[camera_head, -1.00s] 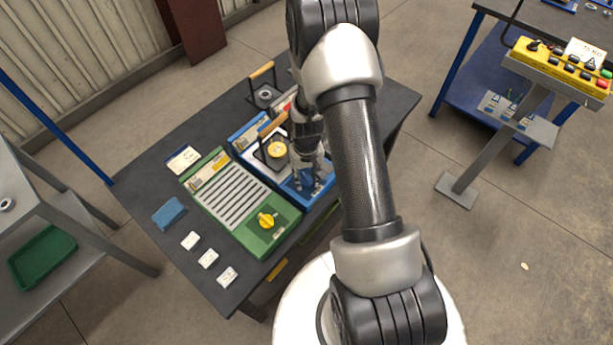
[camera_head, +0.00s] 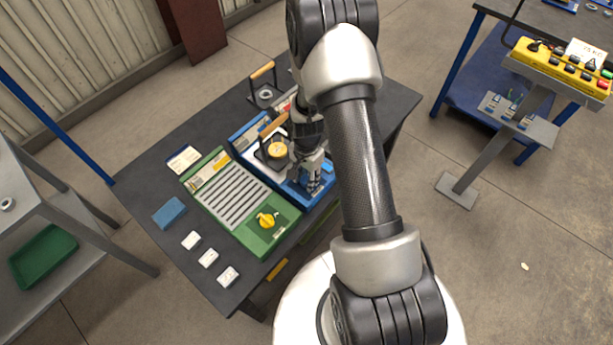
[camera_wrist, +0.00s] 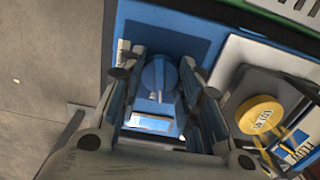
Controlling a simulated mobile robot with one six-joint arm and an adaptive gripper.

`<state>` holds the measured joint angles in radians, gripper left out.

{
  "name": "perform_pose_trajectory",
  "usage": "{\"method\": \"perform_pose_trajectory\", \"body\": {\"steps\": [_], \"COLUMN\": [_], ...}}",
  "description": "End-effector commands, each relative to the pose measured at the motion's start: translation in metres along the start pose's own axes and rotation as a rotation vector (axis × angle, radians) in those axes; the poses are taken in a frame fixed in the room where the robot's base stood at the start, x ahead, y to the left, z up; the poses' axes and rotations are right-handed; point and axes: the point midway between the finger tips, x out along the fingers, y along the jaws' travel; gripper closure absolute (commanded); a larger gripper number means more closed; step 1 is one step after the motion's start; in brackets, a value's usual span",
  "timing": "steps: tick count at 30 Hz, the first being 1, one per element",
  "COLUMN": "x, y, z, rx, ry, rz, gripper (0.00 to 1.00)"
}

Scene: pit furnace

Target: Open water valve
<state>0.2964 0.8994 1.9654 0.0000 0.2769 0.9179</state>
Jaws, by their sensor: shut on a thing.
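The water valve is a round blue knob (camera_wrist: 160,76) on a blue panel (camera_wrist: 150,36). In the wrist view it sits between the two fingers of my gripper (camera_wrist: 158,70), which is shut on it. A white label (camera_wrist: 151,123) shows on the blue panel near the knob. In the head view my gripper (camera_head: 314,186) points down at the front part of the blue panel and hides the knob there.
Beside it is a green panel (camera_head: 255,240) with a yellow knob (camera_head: 267,220). A round yellow weight (camera_wrist: 259,115) stands close beside my gripper. A blue block (camera_head: 169,213) and several white cards lie on the dark table (camera_head: 146,192).

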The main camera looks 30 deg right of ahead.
Motion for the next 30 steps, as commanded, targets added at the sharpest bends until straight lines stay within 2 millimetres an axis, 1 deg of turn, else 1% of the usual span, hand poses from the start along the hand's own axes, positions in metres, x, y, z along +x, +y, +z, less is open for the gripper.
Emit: {"method": "perform_pose_trajectory", "body": {"steps": [6, 12, 20, 30], "x": [0.0, 0.0, 0.0, 0.0], "y": [-0.0004, -0.0004, -0.0005, -0.0005], "z": [-0.0001, -0.0001, -0.0001, -0.0001], "rx": [0.148, 0.235, 0.283, 0.288], "ry": [0.0, 0.0, 0.0, 0.0], "rz": [0.0, 0.0, 0.0, 0.0], "gripper": [0.92, 0.92, 0.92, 0.92]}}
